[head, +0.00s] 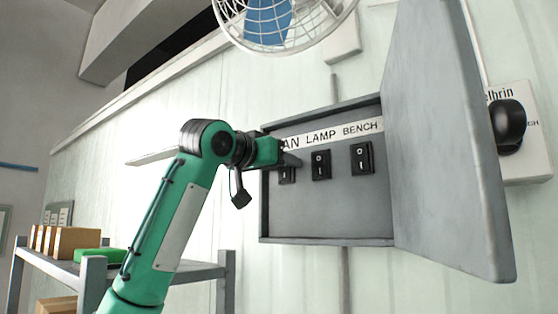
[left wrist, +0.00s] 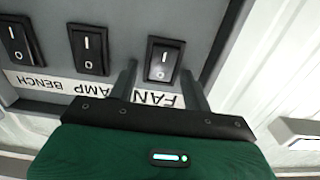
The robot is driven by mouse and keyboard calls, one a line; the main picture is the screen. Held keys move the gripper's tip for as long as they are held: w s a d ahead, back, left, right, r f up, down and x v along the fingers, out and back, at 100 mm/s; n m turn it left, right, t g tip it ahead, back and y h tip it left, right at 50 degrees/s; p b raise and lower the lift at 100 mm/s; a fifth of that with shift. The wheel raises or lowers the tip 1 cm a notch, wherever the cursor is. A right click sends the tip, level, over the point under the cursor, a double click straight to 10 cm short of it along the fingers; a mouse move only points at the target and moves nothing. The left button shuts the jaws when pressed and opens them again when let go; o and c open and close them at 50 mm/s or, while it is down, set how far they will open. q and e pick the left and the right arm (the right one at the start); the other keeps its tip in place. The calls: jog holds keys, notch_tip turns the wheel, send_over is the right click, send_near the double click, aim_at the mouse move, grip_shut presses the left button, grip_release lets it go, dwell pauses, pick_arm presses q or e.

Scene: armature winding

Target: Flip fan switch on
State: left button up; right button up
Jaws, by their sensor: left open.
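The fan switch (left wrist: 163,60) is a black rocker marked I and O in the grey switch box (head: 330,215). It is the leftmost of three switches in the head view, where my gripper partly covers it and the start of its label (head: 291,142). My left gripper (head: 293,161) is open right in front of it. In the left wrist view, which is upside down, the two fingers (left wrist: 158,70) stand apart on either side of the switch with nothing held. I cannot tell whether they touch it or which way it is rocked. My right gripper is not in view.
The lamp switch (head: 320,165) and bench switch (head: 362,158) sit to the right. The box door (head: 440,130) stands open at the right. A caged fan (head: 283,22) hangs above. A shelf (head: 190,274) with boxes (head: 75,240) stands at the lower left.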

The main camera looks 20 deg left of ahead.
pick_arm(q)
jog(key=shift+c, duration=1.1)
jog(key=c, duration=0.8)
jog(key=shift+s+f+b, duration=0.1)
jog(key=shift+f+b, duration=0.15)
jog(key=shift+b, duration=0.3)
jog(key=shift+f+t+h+b, duration=0.3)
jog(key=shift+t+b, duration=0.4)
jog(key=shift+b, duration=0.35)
jog(key=shift+a+t+b, duration=0.1)
jog(key=shift+t+b, duration=0.4)
jog(key=shift+b, duration=0.1)
jog(key=shift+r, duration=0.15)
